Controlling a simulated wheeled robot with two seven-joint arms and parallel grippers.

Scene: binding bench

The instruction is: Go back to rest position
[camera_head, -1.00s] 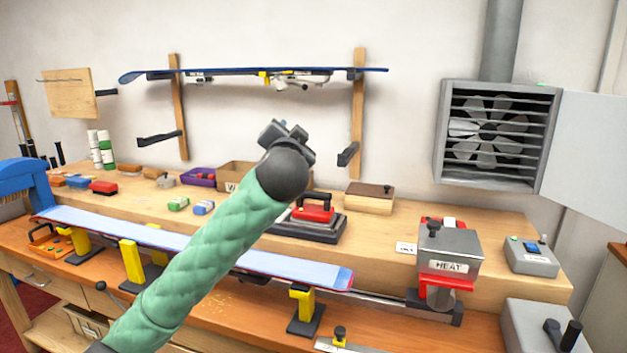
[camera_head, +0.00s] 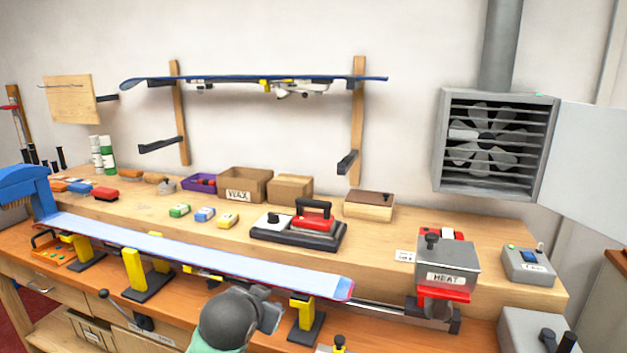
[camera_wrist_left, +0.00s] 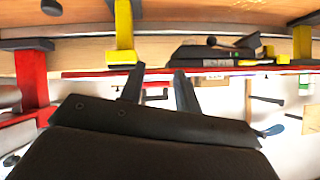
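My left arm enters the camera_head view at the bottom centre, with its dark wrist and a bit of green sleeve showing. My left gripper (camera_head: 268,314) is low, in front of the bench's front edge and below the pale ski (camera_head: 190,254). In the left wrist view my left gripper (camera_wrist_left: 160,76) has its two dark fingers apart with nothing held between them. The ski's red edge (camera_wrist_left: 90,73) runs across behind the fingers in that view. My right gripper does not show in either view.
The ski lies on yellow supports (camera_head: 133,268) along the bench. Behind it are a red-handled iron (camera_head: 314,220), wax blocks and a WAX box (camera_head: 238,195). A HEAT unit (camera_head: 446,262) stands at right. A blue ski (camera_head: 230,75) rests on the wall rack.

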